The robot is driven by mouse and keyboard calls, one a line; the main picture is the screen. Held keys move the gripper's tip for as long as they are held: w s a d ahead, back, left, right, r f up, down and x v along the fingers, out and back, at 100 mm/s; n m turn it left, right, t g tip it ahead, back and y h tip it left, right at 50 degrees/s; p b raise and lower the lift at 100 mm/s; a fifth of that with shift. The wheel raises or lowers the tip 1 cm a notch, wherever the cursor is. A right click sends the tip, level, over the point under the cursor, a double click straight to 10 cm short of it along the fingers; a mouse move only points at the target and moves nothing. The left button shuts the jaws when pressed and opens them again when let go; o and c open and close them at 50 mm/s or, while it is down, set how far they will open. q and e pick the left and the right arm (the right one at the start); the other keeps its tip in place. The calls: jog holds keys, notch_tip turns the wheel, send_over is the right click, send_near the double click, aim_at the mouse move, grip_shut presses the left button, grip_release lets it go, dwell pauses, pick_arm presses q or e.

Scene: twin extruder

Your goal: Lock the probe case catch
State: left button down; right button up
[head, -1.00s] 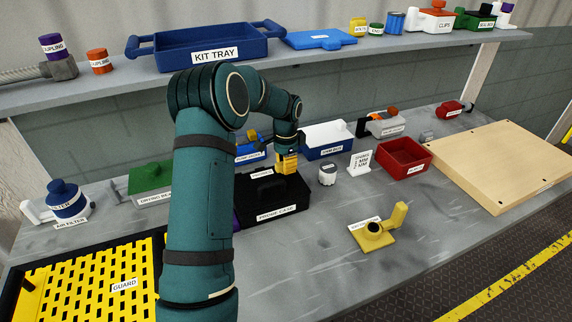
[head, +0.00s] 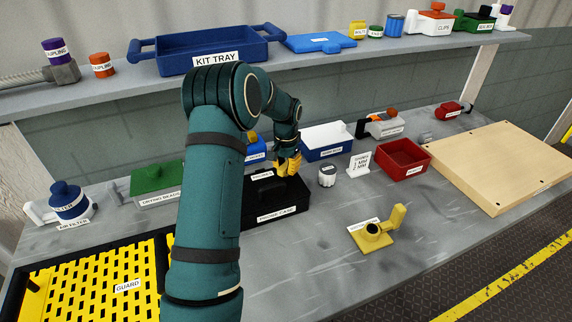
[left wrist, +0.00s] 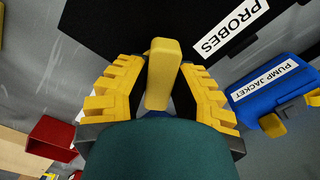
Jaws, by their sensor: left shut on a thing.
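The black probe case (head: 291,205) stands on the bench with a raised black handle on top. It also fills the upper part of the left wrist view (left wrist: 110,28), beside a PROBES label. My left gripper (head: 287,165) is at the case's far right corner. In the left wrist view its yellow fingers (left wrist: 158,98) stand on both sides of a yellow upright lever (left wrist: 162,72), which looks like the catch, and are shut on it. The lever's base is hidden, so I cannot tell how it is seated. My right gripper is not in view.
A blue pump jacket box (left wrist: 275,88) is close to the gripper. A white-topped blue bin (head: 326,146), a small grey-white jar (head: 327,178) and a red bin (head: 403,158) stand to the right. A yellow lever fitting (head: 375,236) is in front, with clear bench around it.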

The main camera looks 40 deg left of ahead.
aim_at(286, 165)
pick_arm(q)
jog(key=n+p, duration=0.1)
jog(key=n, duration=0.5)
jog(key=shift+d+n, duration=0.1)
jog(key=shift+n, duration=0.2)
jog(key=n+p, duration=0.1)
jog(key=n, duration=0.3)
jog(key=shift+f+n+p, duration=0.1)
jog(key=shift+n+p, duration=0.25)
jog(key=shift+n, duration=0.05)
jog(key=c, duration=0.8)
grip_release()
notch_tip(286, 165, up, 12)
jog(key=shift+r, duration=0.1)
jog(key=shift+s+f, duration=0.1)
jog(key=shift+f, duration=0.1)
